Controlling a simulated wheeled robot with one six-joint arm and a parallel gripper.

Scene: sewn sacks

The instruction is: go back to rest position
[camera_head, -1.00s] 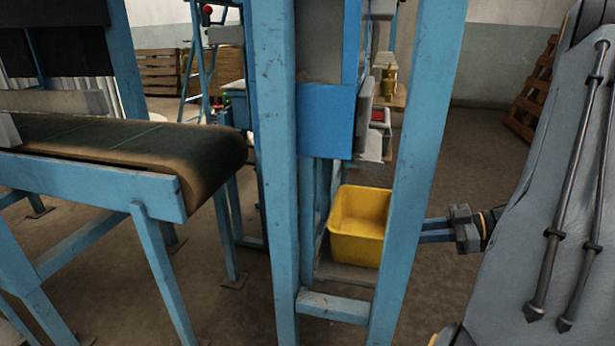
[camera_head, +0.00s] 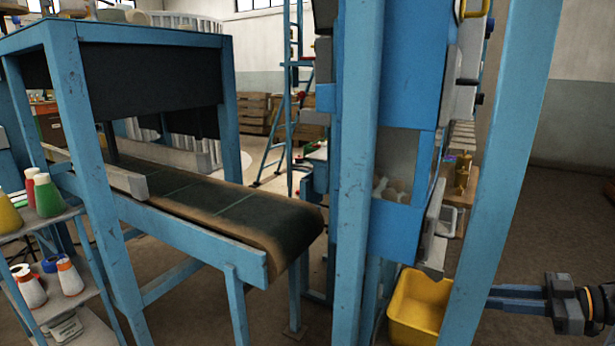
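My gripper (camera_head: 502,298) is at the lower right, with two bluish fingers pointing left. The fingers end at the edge of a slanted blue post (camera_head: 500,180), which seems to hide their tips, so I cannot tell if they are open or shut. I see nothing held in the visible part of the fingers. A yellow bin (camera_head: 418,308) stands just left of that post, partly hidden by it. No sack is clearly visible.
A conveyor (camera_head: 255,215) on a blue frame runs from the left to the centre. A shelf with thread cones (camera_head: 47,195) stands at far left. A thick blue post (camera_head: 355,160) is near the centre. Open floor (camera_head: 572,215) lies at the right.

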